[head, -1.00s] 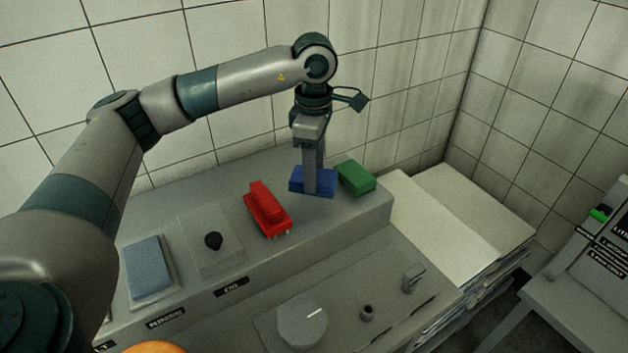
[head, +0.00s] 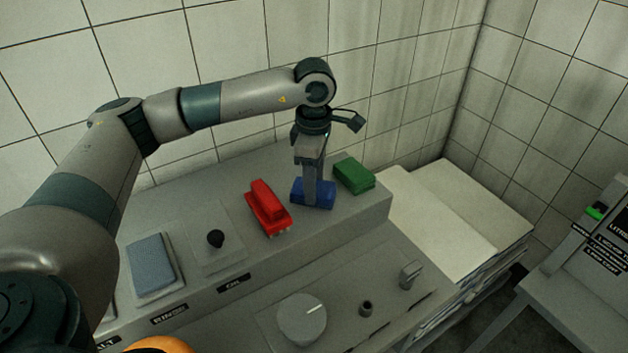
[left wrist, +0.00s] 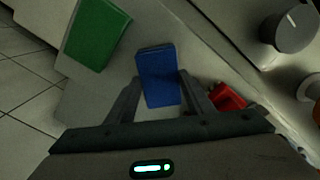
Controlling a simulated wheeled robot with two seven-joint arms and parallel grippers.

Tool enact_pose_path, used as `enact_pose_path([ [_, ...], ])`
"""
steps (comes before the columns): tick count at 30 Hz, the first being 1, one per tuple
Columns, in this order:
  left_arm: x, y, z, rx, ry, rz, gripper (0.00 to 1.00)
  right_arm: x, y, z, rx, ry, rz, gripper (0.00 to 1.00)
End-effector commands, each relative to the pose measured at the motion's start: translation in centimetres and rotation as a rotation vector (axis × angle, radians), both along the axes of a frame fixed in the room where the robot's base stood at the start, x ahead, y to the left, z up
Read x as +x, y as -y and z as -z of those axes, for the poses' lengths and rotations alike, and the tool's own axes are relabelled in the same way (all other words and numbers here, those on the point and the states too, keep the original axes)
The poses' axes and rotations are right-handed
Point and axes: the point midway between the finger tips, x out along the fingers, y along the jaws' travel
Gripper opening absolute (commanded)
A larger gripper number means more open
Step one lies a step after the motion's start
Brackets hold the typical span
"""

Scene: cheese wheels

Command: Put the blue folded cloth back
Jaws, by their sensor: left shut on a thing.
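The blue folded cloth (head: 325,196) is at the raised grey shelf, between the red brush-like object and the green folded cloth. My left gripper (head: 312,200) points straight down and is shut on the blue cloth. In the left wrist view the blue cloth (left wrist: 158,78) lies between the two fingers of my left gripper (left wrist: 158,92). I cannot tell whether the cloth rests on the shelf or hangs just above it. My right gripper is not in view.
The green cloth (head: 354,173) lies close on the right, and the red brush-like object (head: 268,208) on the left. A large dial (head: 301,318) and stacked white sheets (head: 440,230) are near.

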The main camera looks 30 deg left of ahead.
Motion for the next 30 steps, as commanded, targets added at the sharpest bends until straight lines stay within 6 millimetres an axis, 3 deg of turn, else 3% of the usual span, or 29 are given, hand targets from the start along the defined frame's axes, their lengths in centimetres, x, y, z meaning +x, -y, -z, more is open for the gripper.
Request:
enact_pose_path([
  [1,0.0,0.0,0.3,0.0,0.0,0.0,0.3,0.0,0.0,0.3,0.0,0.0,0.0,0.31],
  [2,0.0,0.0,0.2,0.0,0.0,0.0,0.5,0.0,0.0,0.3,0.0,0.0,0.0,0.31],
  [4,0.0,0.0,0.1,0.0,0.0,0.0,0.66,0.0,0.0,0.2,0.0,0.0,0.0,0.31],
  [20,0.0,0.0,-0.4,-0.001,0.001,0.0,0.66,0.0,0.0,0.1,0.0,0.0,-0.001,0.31],
  [30,0.1,0.0,-5.3,-0.001,0.004,0.0,0.66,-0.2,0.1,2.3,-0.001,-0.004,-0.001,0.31],
])
